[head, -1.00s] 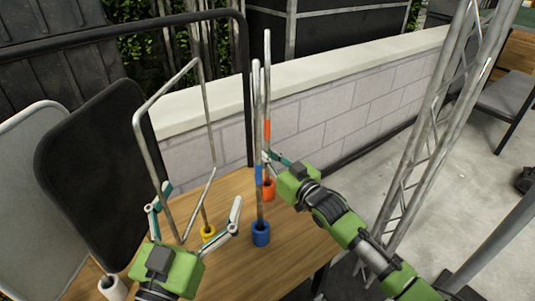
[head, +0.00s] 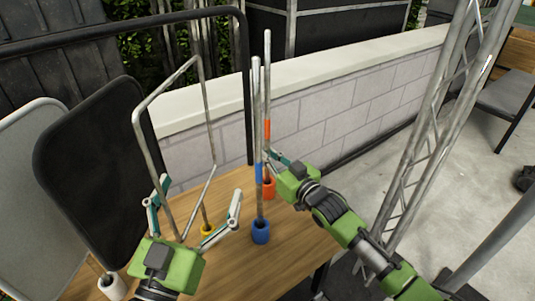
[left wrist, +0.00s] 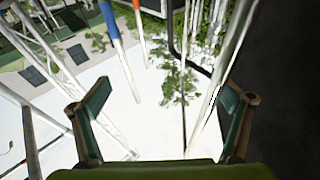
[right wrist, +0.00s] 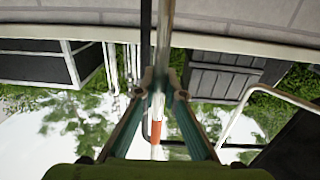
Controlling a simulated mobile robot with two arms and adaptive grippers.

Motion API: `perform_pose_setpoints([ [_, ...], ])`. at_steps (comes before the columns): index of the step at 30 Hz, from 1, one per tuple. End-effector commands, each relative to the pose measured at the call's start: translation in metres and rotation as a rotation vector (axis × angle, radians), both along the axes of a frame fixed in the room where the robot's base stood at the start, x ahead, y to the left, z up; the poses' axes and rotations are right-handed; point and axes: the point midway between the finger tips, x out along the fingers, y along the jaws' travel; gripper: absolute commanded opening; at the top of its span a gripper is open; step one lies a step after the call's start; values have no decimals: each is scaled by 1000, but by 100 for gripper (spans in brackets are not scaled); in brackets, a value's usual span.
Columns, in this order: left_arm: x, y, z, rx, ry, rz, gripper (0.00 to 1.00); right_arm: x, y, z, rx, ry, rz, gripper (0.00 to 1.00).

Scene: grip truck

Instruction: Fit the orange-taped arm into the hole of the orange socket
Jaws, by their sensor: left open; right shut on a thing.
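The orange-taped arm (head: 267,90) is a thin grey rod, roughly upright in the head view. Its orange band also shows in the right wrist view (right wrist: 156,132). My right gripper (head: 267,157) is shut on this rod below the band. The orange socket (head: 269,188) stands on the table, right below the rod. The rod's lower end lines up with the socket, but a blue-taped rod (head: 258,110) partly covers it and I cannot tell whether it is inside. My left gripper (head: 200,190) is open at the left, near a bent metal tube (head: 150,150).
The blue socket (head: 260,232) stands in front, with the blue-taped rod upright above it. A yellow socket (head: 207,230) and a white socket (head: 112,287) are further left. A dark panel (head: 95,165) fills the left side. The wooden table (head: 235,265) is bare at the front.

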Motion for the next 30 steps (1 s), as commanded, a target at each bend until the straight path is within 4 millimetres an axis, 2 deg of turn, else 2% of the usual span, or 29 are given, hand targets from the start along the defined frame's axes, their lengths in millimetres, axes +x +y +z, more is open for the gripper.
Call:
perform_pose_setpoints([
  [23, -4, 0, 10, -14, -49, -1, 93, 0, 0, -4, 2, -2, 1, 0],
  [24, -4, 0, 11, -15, -52, -2, 93, 0, 0, -5, 2, -2, 1, 12],
  [26, -4, 0, 11, -15, -54, -3, 93, 0, 0, -5, 1, -2, 0, 28],
  [30, -4, -1, 12, -16, -57, -3, 93, 0, 0, -5, 1, -1, 0, 29],
])
